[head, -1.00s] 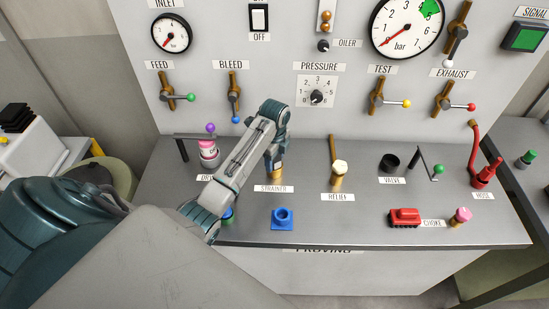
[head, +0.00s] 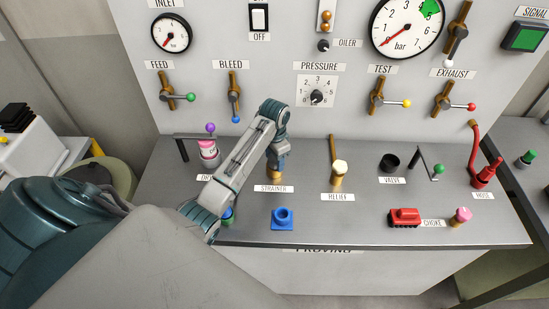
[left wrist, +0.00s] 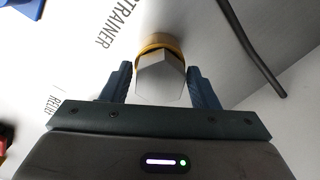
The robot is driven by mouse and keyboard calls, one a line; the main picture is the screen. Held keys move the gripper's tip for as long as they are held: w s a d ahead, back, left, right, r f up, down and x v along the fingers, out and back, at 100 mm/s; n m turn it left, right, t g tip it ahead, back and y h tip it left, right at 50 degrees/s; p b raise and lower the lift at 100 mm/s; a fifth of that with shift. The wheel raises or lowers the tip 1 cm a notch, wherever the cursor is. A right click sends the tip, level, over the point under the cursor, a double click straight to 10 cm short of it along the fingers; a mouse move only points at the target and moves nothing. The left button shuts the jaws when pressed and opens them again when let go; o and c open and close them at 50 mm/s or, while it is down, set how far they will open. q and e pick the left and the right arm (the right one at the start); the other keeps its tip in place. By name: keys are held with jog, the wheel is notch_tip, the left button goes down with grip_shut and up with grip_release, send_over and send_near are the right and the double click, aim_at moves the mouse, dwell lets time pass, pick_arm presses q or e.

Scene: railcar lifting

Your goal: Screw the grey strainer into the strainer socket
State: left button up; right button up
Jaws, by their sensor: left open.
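The grey strainer (left wrist: 160,80) shows its hexagonal head in the left wrist view. It sits at the brass strainer socket (left wrist: 160,42), whose rim shows around and behind the head. How deep it is threaded I cannot tell. My left gripper (head: 277,163) is above the socket in the head view, pointing down, and hides the strainer there. Only the brass socket (head: 274,176) shows below it, behind the STRAINER label (head: 273,188). In the left wrist view its two fingers stand on either side of the grey head, open, with small gaps. My right gripper is not in view.
A blue socket block (head: 283,218) stands in front on the grey bench (head: 330,228). The brass relief fitting (head: 338,176) stands to the right. A pink-topped part (head: 208,149) and a crank are at left. Lever valves line the panel behind.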

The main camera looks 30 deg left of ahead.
pick_arm(q)
jog(key=n, duration=1.1)
jog(key=c, duration=0.8)
jog(key=m, duration=0.3)
jog(key=shift+o, duration=0.2)
jog(key=m, duration=0.4)
jog(key=shift+o, duration=0.5)
jog(key=m, duration=0.7)
jog(key=shift+m, duration=0.3)
jog(key=shift+f, duration=0.1)
